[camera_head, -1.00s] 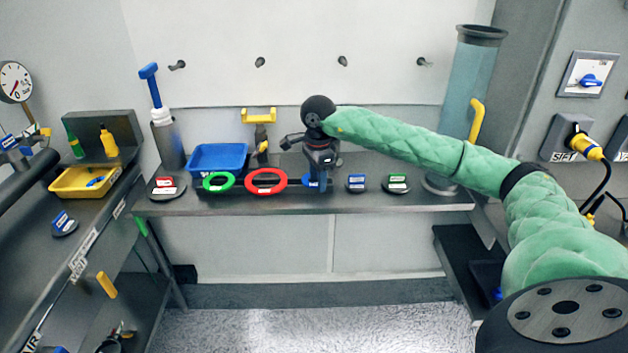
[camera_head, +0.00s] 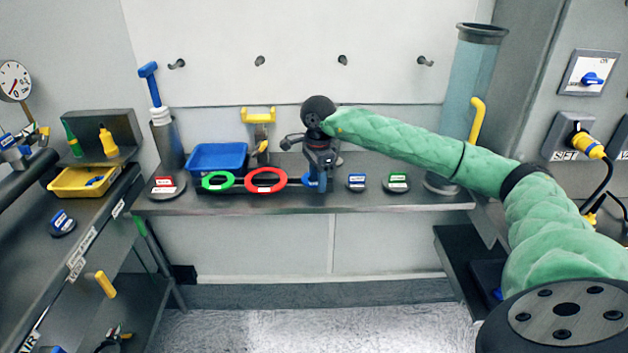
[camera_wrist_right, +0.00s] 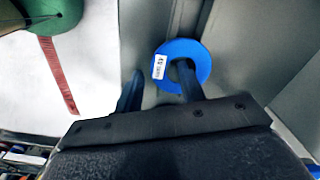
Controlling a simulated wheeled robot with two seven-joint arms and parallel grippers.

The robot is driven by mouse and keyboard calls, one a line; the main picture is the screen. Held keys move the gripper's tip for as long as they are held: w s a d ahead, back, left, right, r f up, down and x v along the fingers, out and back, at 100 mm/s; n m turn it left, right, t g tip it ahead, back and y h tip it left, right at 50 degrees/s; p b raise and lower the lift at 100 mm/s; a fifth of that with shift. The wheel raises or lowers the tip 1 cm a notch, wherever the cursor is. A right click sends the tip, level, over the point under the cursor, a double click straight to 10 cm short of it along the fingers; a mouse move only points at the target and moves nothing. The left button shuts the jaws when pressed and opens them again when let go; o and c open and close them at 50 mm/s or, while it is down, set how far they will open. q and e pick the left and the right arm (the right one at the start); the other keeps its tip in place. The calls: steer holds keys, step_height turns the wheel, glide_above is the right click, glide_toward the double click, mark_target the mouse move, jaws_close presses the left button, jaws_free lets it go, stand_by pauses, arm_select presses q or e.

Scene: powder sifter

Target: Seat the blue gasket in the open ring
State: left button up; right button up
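The blue gasket (camera_head: 309,180) is at the right end of the row of rings along the shelf's front edge. My right gripper (camera_head: 322,185) is in front of it and hides part of it. In the right wrist view the blue gasket (camera_wrist_right: 203,62) is a flat ring with a white label. The fingers of my right gripper (camera_wrist_right: 158,88) are apart. One fingertip overlaps the gasket's hole and the other is left of the gasket; contact cannot be told. I cannot make out the open ring. My left gripper is not in view.
A green ring (camera_head: 218,181) and a red ring (camera_head: 266,180) are left of the gasket. A blue tray (camera_head: 217,157) is behind them. Labelled round pucks (camera_head: 356,182) sit to the right. A clear cylinder (camera_head: 472,90) stands at the shelf's right end.

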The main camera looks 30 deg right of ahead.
steer(key=c, duration=0.7)
steer(key=shift+w+f, duration=0.15)
jaws_close()
steer(key=shift+a, duration=0.1)
steer(key=shift+f, duration=0.1)
